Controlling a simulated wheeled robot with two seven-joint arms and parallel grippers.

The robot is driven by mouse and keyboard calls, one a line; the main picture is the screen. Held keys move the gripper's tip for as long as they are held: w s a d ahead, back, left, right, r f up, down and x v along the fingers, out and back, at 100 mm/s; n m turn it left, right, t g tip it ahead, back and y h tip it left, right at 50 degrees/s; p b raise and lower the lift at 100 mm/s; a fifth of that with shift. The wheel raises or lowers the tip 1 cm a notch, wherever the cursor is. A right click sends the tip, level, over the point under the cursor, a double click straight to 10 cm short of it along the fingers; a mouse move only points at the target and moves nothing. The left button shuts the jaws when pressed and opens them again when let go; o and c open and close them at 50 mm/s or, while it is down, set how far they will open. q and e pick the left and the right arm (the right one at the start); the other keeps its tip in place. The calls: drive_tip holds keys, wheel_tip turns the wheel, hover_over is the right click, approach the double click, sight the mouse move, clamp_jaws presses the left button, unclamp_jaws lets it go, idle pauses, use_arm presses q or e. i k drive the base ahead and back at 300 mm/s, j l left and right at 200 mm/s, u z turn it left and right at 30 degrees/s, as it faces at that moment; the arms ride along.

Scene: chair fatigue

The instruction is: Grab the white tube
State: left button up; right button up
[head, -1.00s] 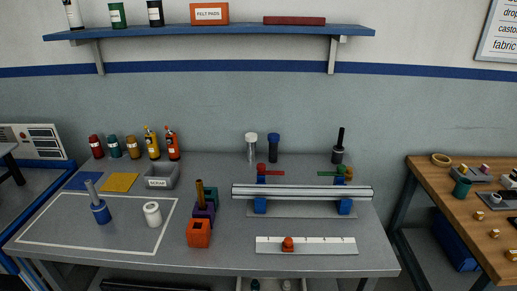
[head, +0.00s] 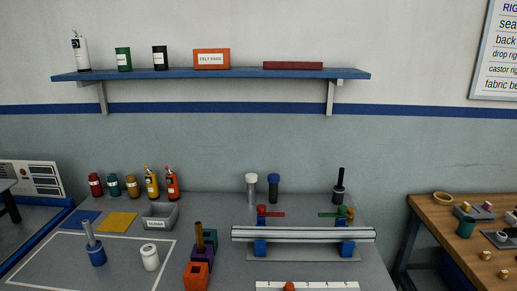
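A white tube-like container (head: 81,51) with a narrow tip and a dark label stands upright at the left end of the blue wall shelf (head: 230,75). A short white cylinder (head: 150,258) stands on the grey workbench (head: 215,208), inside a white outlined area at the left. Neither of my grippers shows in the head view.
A green can (head: 123,60), a black can (head: 160,58), an orange box (head: 211,59) and a dark red bar (head: 293,66) share the shelf. Below, the bench holds several bottles, a grey bin (head: 160,217), orange block (head: 197,276) and a rail fixture (head: 303,235).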

sight(150, 256)
drive_tip(key=i+j+z, duration=0.2)
drive_tip(key=j, duration=0.55)
drive_tip(key=i+j+z, duration=0.2)
drive_tip(key=j, duration=0.55)
drive_tip(key=j+z, duration=0.2)
drive_tip(key=j, duration=0.5)
